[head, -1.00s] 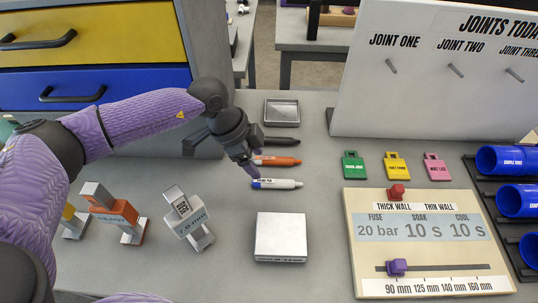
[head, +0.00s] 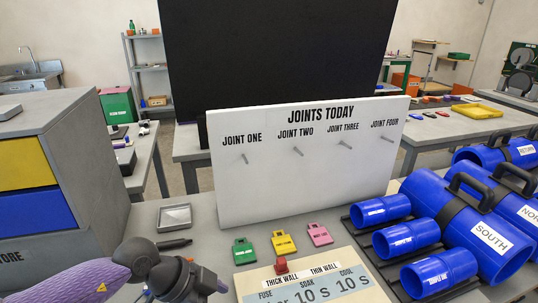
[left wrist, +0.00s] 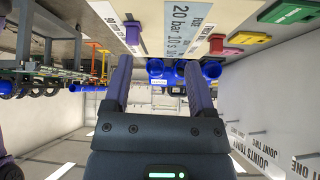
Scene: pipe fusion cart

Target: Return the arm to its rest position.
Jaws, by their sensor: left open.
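My left arm is purple with dark joints and comes in at the bottom left of the head view. Its left gripper (head: 205,287) is low over the cart top, partly cut off by the frame's lower edge. In the left wrist view the left gripper (left wrist: 158,82) shows two purple fingers spread apart with nothing between them. My right gripper is in neither view.
The settings board (head: 310,285) lies right of the gripper. Green (head: 243,250), yellow (head: 283,243) and pink (head: 319,234) tags lie behind it. The joints board (head: 300,170) stands at the back. A small tray (head: 174,217) and black marker (head: 174,244) are near my arm; blue pipes (head: 470,225) are right.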

